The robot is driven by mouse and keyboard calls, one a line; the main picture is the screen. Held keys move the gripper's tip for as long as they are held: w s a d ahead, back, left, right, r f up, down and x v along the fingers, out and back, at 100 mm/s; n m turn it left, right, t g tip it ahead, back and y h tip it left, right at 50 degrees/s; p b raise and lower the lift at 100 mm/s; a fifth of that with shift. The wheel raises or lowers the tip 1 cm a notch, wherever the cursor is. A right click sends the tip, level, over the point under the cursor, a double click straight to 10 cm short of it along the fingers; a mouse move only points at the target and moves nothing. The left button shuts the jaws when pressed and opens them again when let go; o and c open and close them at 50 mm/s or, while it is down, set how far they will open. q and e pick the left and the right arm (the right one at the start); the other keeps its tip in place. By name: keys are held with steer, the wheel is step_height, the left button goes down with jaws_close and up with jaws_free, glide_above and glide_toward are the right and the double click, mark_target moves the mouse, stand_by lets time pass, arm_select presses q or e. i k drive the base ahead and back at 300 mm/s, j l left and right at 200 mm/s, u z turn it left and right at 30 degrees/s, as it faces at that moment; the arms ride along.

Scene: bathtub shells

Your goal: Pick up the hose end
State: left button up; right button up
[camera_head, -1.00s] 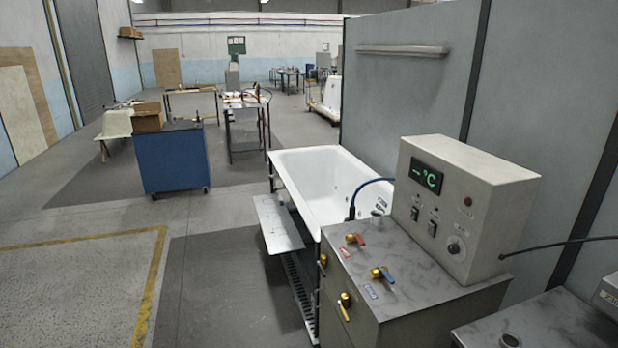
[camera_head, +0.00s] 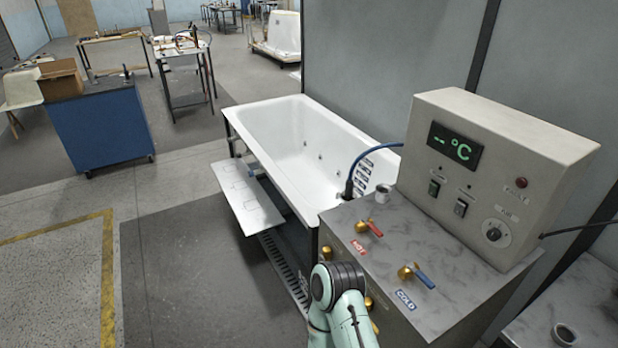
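A thin blue hose (camera_head: 372,154) arches from the side of the control box down to the near right corner of the white bathtub (camera_head: 290,135). Its dark hose end (camera_head: 349,188) points down beside the tub rim, next to the metal cabinet top. Whether it touches the rim or the cabinet is too small to tell. A pale green link of one of my arms shows at the bottom middle, in front of the cabinet. Neither of my grippers shows in the head view.
The cabinet (camera_head: 440,300) carries a red-handled hot valve (camera_head: 367,228), a blue-handled cold valve (camera_head: 415,275) and the control box (camera_head: 490,170). A shelf plate (camera_head: 245,195) sticks out left of the tub. A blue cart (camera_head: 100,128) stands farther left. The floor between is clear.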

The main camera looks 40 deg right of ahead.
mark_target(350, 183)
steer(key=i+z, duration=0.3)
steer(key=i+j+z, duration=0.3)
steer(key=i, duration=0.25)
steer(key=i+j+z, duration=0.25)
steer(key=i, duration=0.15)
steer(key=i+j+z, duration=0.15)
steer(key=z, duration=0.2)
steer(key=i+j+z, duration=0.45)
steer(key=z, duration=0.25)
steer(key=k+j, duration=0.05)
steer(key=j, duration=0.05)
